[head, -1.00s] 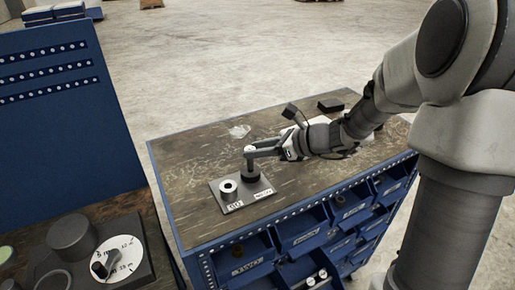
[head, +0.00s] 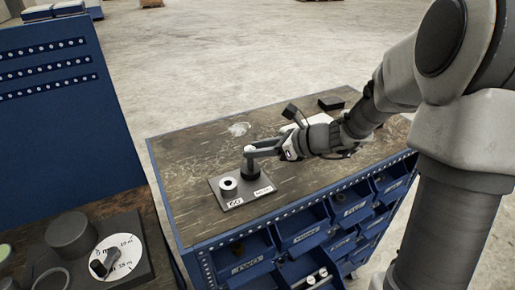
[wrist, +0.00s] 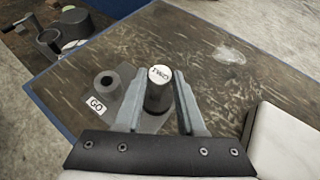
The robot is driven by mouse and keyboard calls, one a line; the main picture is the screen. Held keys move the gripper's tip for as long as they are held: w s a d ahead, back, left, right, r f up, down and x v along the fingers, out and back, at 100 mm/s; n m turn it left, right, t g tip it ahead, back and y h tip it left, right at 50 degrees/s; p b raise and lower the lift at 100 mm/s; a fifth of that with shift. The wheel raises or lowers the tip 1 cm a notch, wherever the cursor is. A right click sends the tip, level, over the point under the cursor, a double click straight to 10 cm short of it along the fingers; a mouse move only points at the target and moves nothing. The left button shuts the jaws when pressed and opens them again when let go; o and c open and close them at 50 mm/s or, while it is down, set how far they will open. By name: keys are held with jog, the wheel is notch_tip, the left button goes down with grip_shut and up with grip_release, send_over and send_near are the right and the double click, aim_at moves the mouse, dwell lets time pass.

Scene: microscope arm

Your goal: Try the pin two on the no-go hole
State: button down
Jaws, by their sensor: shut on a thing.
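The pin two (wrist: 158,92) is a grey cylinder with a pale top marked TWO. My gripper (wrist: 160,95) is shut on it, one finger on each side; the gripper also shows in the head view (head: 252,151). The pin stands about upright over the dark no-go block (head: 251,170) on the gauge plate (head: 229,203). The pin and fingers hide that hole, so I cannot tell how far the pin is in it. The GO block (head: 228,187), a grey ring with an open dark hole, stands beside it; its GO label (wrist: 97,106) is legible in the wrist view.
The plate sits on a worn wooden bench top (head: 190,165) above blue drawers (head: 300,240), some open. A black box (head: 331,103) lies at the back. A second bench with a dial (head: 118,260) stands at left. The bench top left of the plate is clear.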

jog(key=shift+r, duration=0.15)
dwell(0.4)
notch_tip(320, 180, up, 7)
jog(key=p, duration=0.5)
jog(key=shift+p, duration=0.35)
